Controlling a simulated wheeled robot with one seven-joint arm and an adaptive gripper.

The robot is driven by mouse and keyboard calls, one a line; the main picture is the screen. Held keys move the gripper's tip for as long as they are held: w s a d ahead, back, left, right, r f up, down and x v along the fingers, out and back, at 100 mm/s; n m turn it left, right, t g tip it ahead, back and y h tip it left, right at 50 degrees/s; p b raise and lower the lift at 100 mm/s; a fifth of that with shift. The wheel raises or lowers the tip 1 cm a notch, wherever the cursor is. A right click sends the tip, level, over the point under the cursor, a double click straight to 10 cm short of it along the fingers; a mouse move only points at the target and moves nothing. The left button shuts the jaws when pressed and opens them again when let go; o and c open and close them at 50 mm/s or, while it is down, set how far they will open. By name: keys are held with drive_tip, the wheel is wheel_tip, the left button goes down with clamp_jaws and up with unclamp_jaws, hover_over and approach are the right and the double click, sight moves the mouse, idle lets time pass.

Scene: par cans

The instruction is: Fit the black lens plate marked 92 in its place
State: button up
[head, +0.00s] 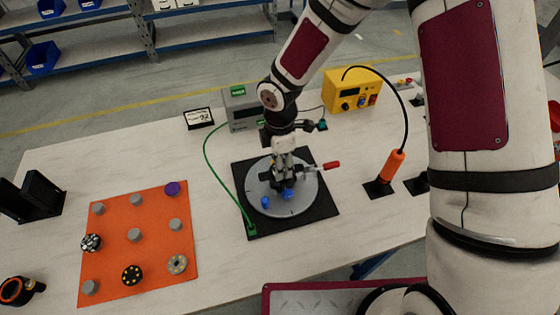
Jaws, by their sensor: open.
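My gripper (284,188) is open and points down over a round grey plate (302,206), low among the blue pieces (287,194) there. The grey plate sits on a square black base (326,212) and has a red-handled lever (331,166) at its right. My gripper hides part of the plate's middle, so I cannot tell whether it touches anything. A small framed card (198,118) seems to read 92. Two dark discs lie on the orange mat (115,218): one with yellow dots (132,275), one with pale dots (91,243). No number on them is legible.
The mat also holds several grey pegs, a purple disc (172,188) and a grey disc (177,264). A green cable (217,178) runs to the black base. A grey box, a yellow box (352,91) and an orange-handled tool (391,164) stand behind and right.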

drive_tip(key=o, duration=0.6)
drive_tip(key=shift+c, duration=0.2)
wheel_tip(320, 180, up, 12)
idle(0.3)
idle(0.4)
